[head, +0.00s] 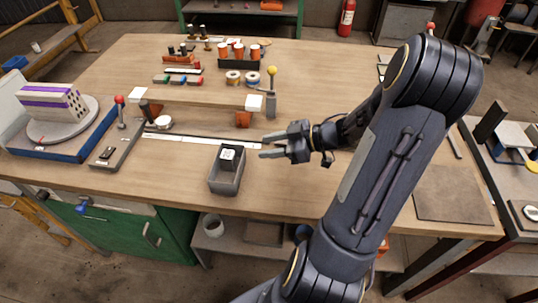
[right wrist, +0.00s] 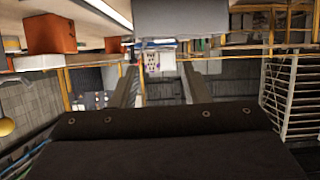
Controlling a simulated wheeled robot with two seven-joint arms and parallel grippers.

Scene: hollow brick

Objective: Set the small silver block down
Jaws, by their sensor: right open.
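A small block with dark sides and a pale, marked top (head: 227,154) sits in the grey open box (head: 226,184) near the table's front edge. Its colour does not read clearly as silver. My right gripper (head: 263,147) is open, with its fingers pointing left, just right of the box and apart from the block. Nothing shows between its fingers. In the right wrist view the two open fingers (right wrist: 165,85) reach forward, and a grey box-like shape (right wrist: 165,18) shows at the top. My left gripper is not in view.
A striped hollow brick (head: 53,101) stands on a round plate (head: 63,122) at the left. A pale strip (head: 200,142) lies behind the box. Orange blocks with white tops (head: 243,119) and a yellow-knobbed post (head: 271,95) stand farther back. The table's front right is partly clear.

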